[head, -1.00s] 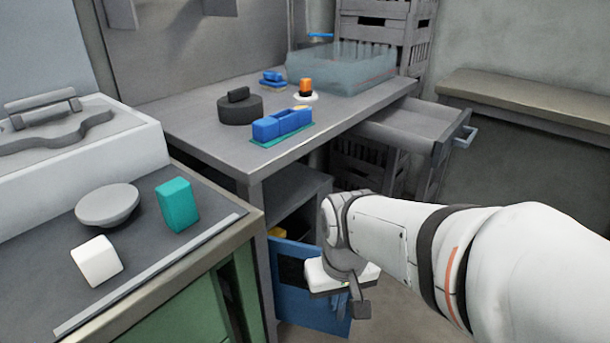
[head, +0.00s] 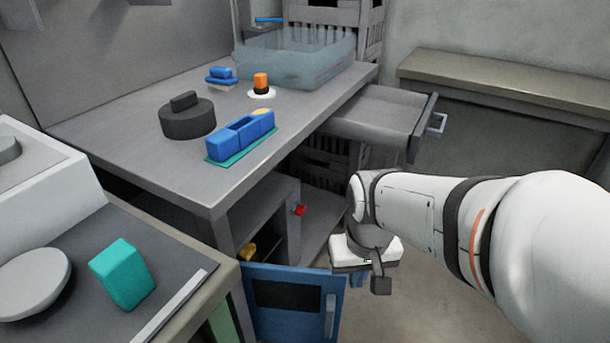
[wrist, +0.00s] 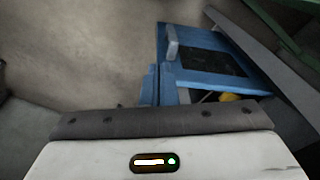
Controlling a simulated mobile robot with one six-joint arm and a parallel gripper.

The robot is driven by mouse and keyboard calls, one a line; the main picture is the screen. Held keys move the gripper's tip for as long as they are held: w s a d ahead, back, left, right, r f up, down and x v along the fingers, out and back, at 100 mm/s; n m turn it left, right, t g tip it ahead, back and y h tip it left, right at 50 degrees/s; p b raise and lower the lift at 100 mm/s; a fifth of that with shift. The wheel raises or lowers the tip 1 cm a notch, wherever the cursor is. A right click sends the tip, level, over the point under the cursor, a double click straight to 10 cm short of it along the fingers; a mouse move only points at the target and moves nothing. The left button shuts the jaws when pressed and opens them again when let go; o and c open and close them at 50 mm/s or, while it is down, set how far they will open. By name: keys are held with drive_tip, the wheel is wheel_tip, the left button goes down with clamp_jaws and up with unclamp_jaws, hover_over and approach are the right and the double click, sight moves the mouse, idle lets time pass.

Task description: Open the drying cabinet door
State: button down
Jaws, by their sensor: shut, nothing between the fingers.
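The drying cabinet (head: 286,193) is a grey box under the table. Its blue door (head: 250,322) stands open, swung out toward the front. The door has a dark window (head: 283,296) and a pale upright handle (head: 330,314) near its free edge. In the wrist view the door (wrist: 188,78) and its handle (wrist: 172,42) lie just beyond my gripper. My gripper (head: 357,281) is shut and empty, right of the door, with a gap between them in the head view. Its blue fingers also show in the wrist view (wrist: 150,88).
A yellow thing (head: 247,251) and a red thing (head: 300,210) show at the cabinet. The open drawer (head: 385,115) juts out above my gripper. The green-fronted counter (head: 190,262) stands left of the door. The floor (head: 430,270) at the right is clear.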

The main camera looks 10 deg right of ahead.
drive_tip(key=w+d+r+m+g+p, duration=0.1)
drive_tip(key=w+d+r+g+p, duration=0.15)
drive_tip(key=w+p, duration=0.8)
drive_tip(key=w+f+m+g+p, duration=0.1)
drive_tip(key=w+f+m+p, duration=0.1)
drive_tip(key=w+f+p, duration=0.4)
drive_tip(key=s+a+f, duration=0.2)
drive_tip(key=s+f, duration=0.2)
drive_tip(key=f, duration=0.4)
drive_tip(key=shift+s+f+y+p, duration=0.2)
drive_tip(key=shift+f+y+p, duration=0.1)
drive_tip(key=shift+p, duration=0.15)
